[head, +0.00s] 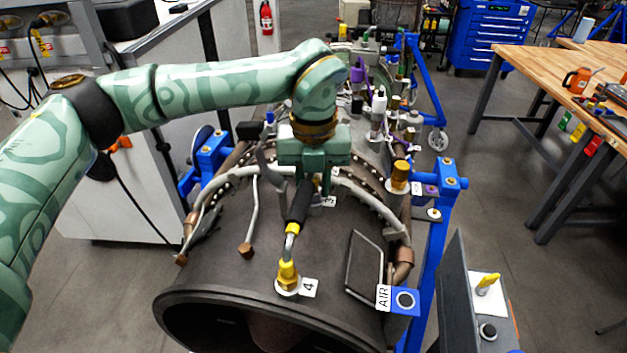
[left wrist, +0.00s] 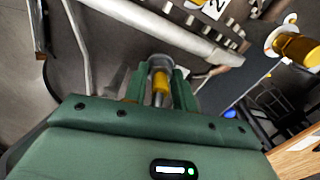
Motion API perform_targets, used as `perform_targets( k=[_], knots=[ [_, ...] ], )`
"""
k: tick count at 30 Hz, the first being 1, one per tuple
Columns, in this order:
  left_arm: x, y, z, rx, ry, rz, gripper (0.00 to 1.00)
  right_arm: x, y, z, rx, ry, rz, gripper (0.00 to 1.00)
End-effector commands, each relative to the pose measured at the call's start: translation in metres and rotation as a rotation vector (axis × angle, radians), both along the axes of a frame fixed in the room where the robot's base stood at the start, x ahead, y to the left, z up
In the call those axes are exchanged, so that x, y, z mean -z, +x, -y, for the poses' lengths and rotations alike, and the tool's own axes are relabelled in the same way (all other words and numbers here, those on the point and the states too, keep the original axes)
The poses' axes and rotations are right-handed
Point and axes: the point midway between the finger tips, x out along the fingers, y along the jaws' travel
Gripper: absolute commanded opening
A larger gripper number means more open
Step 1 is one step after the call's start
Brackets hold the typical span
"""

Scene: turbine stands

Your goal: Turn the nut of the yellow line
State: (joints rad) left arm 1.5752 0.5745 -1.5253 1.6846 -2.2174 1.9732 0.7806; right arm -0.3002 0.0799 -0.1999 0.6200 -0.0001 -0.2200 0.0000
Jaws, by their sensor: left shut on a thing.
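A short line with a black sleeve (head: 298,203) and a bent metal end stands on the dark turbine casing (head: 215,255). Its lower end has a yellow fitting (head: 288,275) beside a label 4. My left gripper (head: 310,180) hangs over the casing at the upper end of this line. My right gripper is in neither view.
Grey pipes (head: 375,198) curve around the casing. A gold cap (head: 400,175) stands to the right of the gripper, and a dark rectangular plate (head: 365,265) lies nearer. Blue stand posts (head: 430,270) flank the casing. A wooden bench (head: 560,85) is at the right.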

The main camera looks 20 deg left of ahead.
Motion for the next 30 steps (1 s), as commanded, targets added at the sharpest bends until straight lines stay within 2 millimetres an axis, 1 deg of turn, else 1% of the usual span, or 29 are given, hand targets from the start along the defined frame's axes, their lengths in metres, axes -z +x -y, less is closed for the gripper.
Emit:
perform_targets(
  k=[9, 18, 24, 30],
  knots=[
    [-0.0023, 0.0009, -0.0003, 0.266, 0.0, 0.004, 0.04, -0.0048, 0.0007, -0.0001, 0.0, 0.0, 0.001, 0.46],
    [-0.0027, 0.0013, 0.0, 0.474, -0.001, 0.005, 0.04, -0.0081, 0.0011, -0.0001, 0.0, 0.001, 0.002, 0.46],
    [-0.0023, 0.0011, -0.0001, 0.554, -0.001, 0.005, 0.04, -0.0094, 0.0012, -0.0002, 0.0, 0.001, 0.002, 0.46],
    [-0.0023, 0.0013, 0.0001, 0.591, -0.002, 0.006, 0.04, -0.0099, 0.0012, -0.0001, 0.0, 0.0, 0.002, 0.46]
  ],
)
